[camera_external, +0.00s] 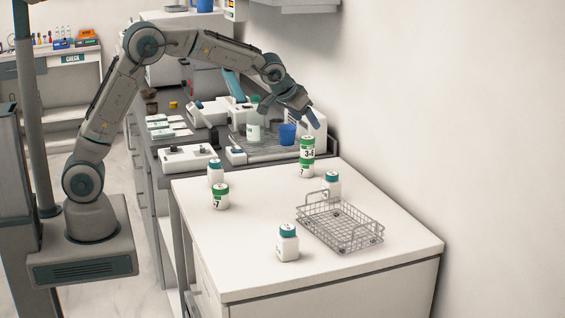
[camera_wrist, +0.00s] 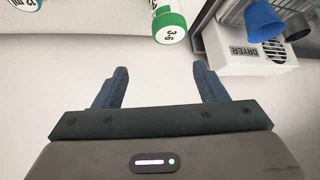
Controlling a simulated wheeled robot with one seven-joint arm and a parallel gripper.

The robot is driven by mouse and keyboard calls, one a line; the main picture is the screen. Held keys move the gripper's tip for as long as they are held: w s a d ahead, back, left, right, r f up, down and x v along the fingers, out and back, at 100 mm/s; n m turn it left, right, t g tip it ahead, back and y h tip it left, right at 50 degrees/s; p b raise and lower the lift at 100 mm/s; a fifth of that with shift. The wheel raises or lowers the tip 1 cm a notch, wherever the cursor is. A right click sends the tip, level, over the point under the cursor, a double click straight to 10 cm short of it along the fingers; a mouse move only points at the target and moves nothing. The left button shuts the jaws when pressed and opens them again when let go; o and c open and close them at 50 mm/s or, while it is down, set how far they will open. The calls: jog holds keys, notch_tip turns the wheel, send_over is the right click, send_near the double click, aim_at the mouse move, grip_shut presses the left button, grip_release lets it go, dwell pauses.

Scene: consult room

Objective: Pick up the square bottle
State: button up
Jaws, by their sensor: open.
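A white square-bodied bottle (camera_external: 288,245) with a teal cap stands upright near the front of the white counter, left of the wire basket. Two smaller white bottles with teal caps stand farther back, one at the left (camera_external: 216,172) and one behind the basket (camera_external: 332,185); their body shape is hard to tell. My gripper (camera_external: 289,114) is high over the back of the counter, well away from the square bottle. In the wrist view my gripper (camera_wrist: 161,70) is open, with nothing between its fingers. I cannot identify the square bottle in the wrist view.
A wire basket (camera_external: 370,233) stands at the counter's right. A tall green-and-white bottle (camera_external: 307,160) stands at the back; its green end shows in the wrist view (camera_wrist: 169,29). A short green-banded bottle (camera_external: 220,198) stands left. The dryer (camera_wrist: 250,50) and blue cup (camera_external: 287,134) are behind.

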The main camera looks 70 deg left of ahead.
aim_at(327, 174)
jog(key=s+d+f+m+g+h, duration=0.1)
jog(key=d+f, duration=0.1)
jog(key=d, duration=0.6)
jog(key=s+d+f+m+g+h, duration=0.2)
jog(key=d, duration=0.6)
jog(key=x, duration=0.2)
jog(key=p+x, duration=0.1)
jog(key=x, duration=0.1)
jog(key=p+x, duration=0.1)
jog(key=x, duration=0.2)
jog(key=shift+w+a, duration=0.3)
jog(key=shift+w, duration=0.05)
jog(key=shift+t, duration=0.3)
jog(key=shift+a+p+x, duration=0.2)
jog(key=shift+p+x, duration=0.95)
jog(key=shift+x, duration=2.05)
jog(key=shift+s, duration=0.1)
jog(key=c, duration=1)
